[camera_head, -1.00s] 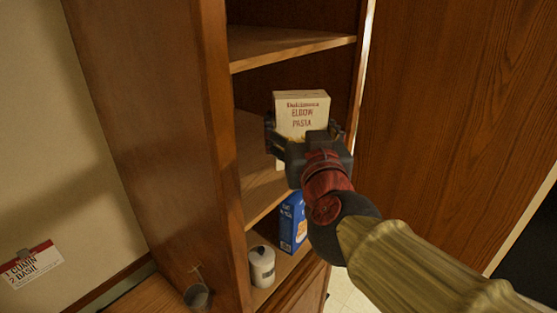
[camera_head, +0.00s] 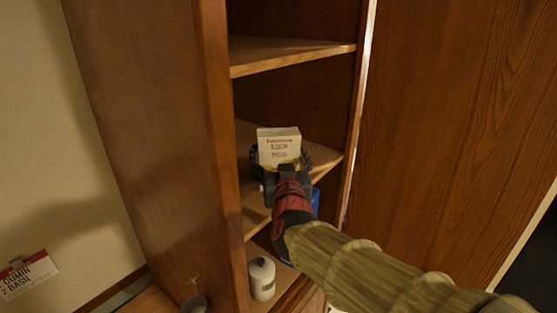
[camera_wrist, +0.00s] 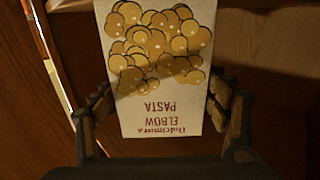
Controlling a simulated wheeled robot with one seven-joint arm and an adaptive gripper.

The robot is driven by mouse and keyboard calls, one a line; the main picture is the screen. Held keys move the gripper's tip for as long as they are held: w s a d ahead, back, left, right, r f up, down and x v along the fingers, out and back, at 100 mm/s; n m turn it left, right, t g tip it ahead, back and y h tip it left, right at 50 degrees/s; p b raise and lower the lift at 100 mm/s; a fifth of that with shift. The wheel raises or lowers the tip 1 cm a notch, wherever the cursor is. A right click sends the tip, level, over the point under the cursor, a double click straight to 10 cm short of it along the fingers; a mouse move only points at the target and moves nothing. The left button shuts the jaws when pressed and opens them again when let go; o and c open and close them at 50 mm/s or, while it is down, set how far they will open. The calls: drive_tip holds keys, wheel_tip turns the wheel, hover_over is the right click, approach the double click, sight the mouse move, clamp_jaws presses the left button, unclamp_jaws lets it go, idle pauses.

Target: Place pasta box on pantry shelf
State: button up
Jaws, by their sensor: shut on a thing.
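The pasta box (camera_head: 279,145) is cream with red "ELBOW PASTA" lettering. My gripper (camera_head: 281,162) is shut on its sides and holds it inside the cabinet, at the level of the middle pantry shelf (camera_head: 254,222). In the wrist view the box (camera_wrist: 160,100) shows its pasta picture and upside-down lettering between the two fingers (camera_wrist: 160,112). The box looks upright or slightly tilted. Its base is hidden by my gripper in the head view, so I cannot tell whether it touches the shelf.
An upper shelf (camera_head: 290,52) is above the box. A white canister (camera_head: 262,279) stands on the lower shelf, with a blue box (camera_head: 316,202) mostly hidden behind my arm. The cabinet's left side panel (camera_head: 150,130) and right edge (camera_head: 357,120) bound the opening.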

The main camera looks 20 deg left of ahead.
drive_tip(key=shift+s+f, duration=0.1)
drive_tip(key=shift+f, duration=0.2)
drive_tip(key=shift+f, duration=0.15)
drive_tip(key=o, duration=1.6)
drive_tip(key=shift+f, duration=0.15)
drive_tip(key=shift+o, duration=0.2)
drive_tip(key=shift+s+d+r, duration=0.1)
drive_tip(key=shift+s+r, duration=0.1)
drive_tip(key=v, duration=1.1)
drive_tip(key=shift+s+d+b, duration=0.15)
drive_tip(key=shift+s+b, duration=0.1)
drive_tip(key=shift+b, duration=0.05)
